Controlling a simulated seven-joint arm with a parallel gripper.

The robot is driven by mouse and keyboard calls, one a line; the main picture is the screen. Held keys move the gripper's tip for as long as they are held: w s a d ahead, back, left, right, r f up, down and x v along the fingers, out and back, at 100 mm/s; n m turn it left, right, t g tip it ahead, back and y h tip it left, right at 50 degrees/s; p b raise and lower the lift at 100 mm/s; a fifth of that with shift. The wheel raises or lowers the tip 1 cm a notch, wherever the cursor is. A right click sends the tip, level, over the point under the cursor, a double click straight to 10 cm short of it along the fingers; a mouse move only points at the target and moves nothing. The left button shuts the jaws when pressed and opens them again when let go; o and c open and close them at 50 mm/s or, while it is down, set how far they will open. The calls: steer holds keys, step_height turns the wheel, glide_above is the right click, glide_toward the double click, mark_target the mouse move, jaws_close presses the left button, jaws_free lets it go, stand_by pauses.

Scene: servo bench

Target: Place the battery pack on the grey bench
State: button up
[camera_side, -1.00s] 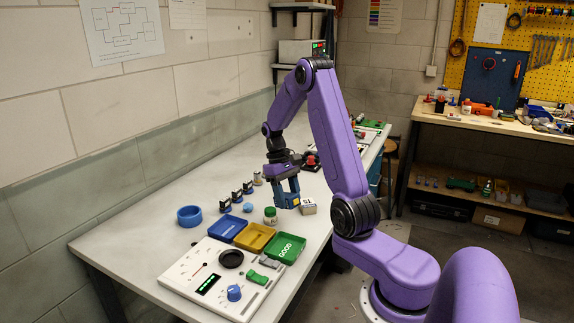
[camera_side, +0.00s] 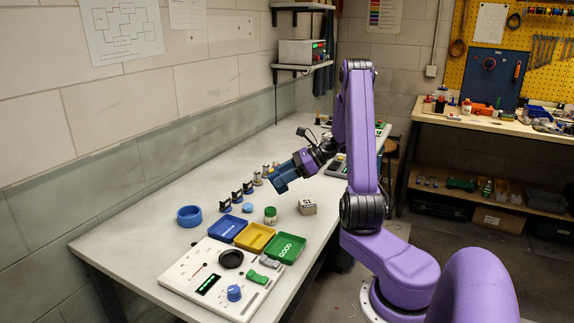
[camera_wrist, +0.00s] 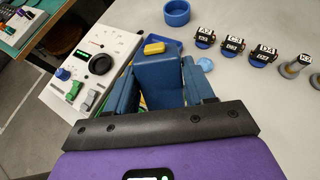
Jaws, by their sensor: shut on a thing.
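The battery pack seems to be the blue block with a yellow piece at its far end (camera_wrist: 160,76), between my fingers in the wrist view. My gripper (camera_wrist: 160,85) has blue fingers, shut on the sides of this block. In the side view my gripper (camera_side: 281,180) is tilted down to the left, held above the bench. The pack cannot be told apart from the blue fingers there. The grey bench (camera_side: 150,222) runs along the wall beneath. The gap between the pack and the bench is hard to judge.
Blue (camera_side: 227,229), yellow (camera_side: 254,238) and green (camera_side: 286,248) trays stand behind a white control panel (camera_side: 218,281). A blue ring (camera_side: 190,215), a jar (camera_side: 270,215), a small labelled box (camera_side: 307,206) and several labelled parts (camera_side: 236,196) stand nearby. Bench along the wall is clear.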

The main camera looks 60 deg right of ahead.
steer(key=s+d+m+t+h, duration=0.3)
steer(key=s+d+m+h, duration=1.1)
steer(key=h, duration=0.5)
steer(key=shift+m+h, duration=0.3)
steer(key=shift+m, duration=0.5)
steer(key=w+d+f, duration=0.9)
steer(key=shift+d, duration=0.15)
steer(key=shift+w+d+f, duration=0.3)
steer(key=shift+d+f, duration=0.15)
steer(key=shift+f, duration=0.15)
steer(key=shift+d+f, duration=0.1)
steer(key=shift+f, duration=1.5)
steer(key=shift+f, duration=0.3)
